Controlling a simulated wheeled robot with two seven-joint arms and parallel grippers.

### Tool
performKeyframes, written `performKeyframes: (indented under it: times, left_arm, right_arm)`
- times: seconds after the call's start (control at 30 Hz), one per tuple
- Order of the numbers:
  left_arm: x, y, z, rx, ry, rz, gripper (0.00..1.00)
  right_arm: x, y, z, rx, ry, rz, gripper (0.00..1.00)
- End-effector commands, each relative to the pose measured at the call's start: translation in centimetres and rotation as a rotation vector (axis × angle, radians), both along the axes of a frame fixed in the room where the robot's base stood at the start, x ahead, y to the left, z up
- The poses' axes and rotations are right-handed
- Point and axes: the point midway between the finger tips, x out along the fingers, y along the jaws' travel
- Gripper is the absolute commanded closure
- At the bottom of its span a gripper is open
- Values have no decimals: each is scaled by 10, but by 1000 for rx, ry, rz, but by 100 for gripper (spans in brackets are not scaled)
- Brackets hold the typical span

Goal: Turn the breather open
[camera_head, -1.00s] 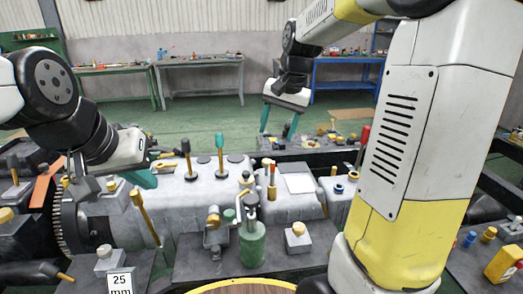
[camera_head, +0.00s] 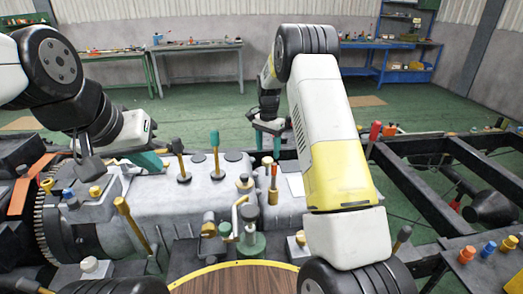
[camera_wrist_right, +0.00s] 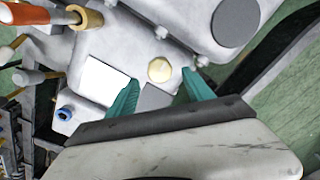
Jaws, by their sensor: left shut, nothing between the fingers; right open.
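A cream, faceted cap (camera_wrist_right: 160,70), which may be the breather, sits on the grey gearbox housing (camera_wrist_right: 120,40). It seems to be the small cream knob (camera_head: 267,161) in the head view. My right gripper (camera_wrist_right: 160,92) is open, its teal fingers pointing down at the housing. In the wrist view the cap shows between and just beyond the fingertips; I see no contact. My left gripper (camera_head: 152,162) is shut and empty above the left part of the housing. Its fingertips are partly hidden.
Upright levers (camera_head: 214,150) stand on the housing, and an orange-handled one (camera_head: 273,178) is close to my right gripper. A white plate (camera_wrist_right: 103,80) lies beside the cap. A green pump-like part (camera_head: 251,240) is in front. Dark chassis rails (camera_head: 410,190) run to the right.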

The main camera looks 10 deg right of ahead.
Motion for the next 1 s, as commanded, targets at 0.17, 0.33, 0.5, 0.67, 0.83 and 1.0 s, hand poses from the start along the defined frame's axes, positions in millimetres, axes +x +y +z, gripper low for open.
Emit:
performKeyframes:
  times: [0.17, 0.33, 0.5, 0.67, 0.83, 1.0]
  left_arm:
    - [0, 0, 0, 0, 0, 0, 100]
    - [0, 0, 0, 0, 0, 0, 100]
    - [0, 0, 0, 0, 0, 0, 100]
    - [0, 0, 0, 0, 0, 0, 100]
    - [0, 0, 0, 0, 0, 0, 100]
    - [0, 0, 0, 0, 0, 0, 100]
  right_arm:
    - [0, 0, -27, 0, 1, 1, 40]
    - [0, 0, -38, 0, 0, 1, 40]
    - [0, 0, -40, 1, -1, 1, 40]
    - [0, 0, -40, 1, -1, 1, 51]
    - [0, 0, -40, 1, -1, 1, 85]
    - [0, 0, -40, 1, -1, 3, 100]
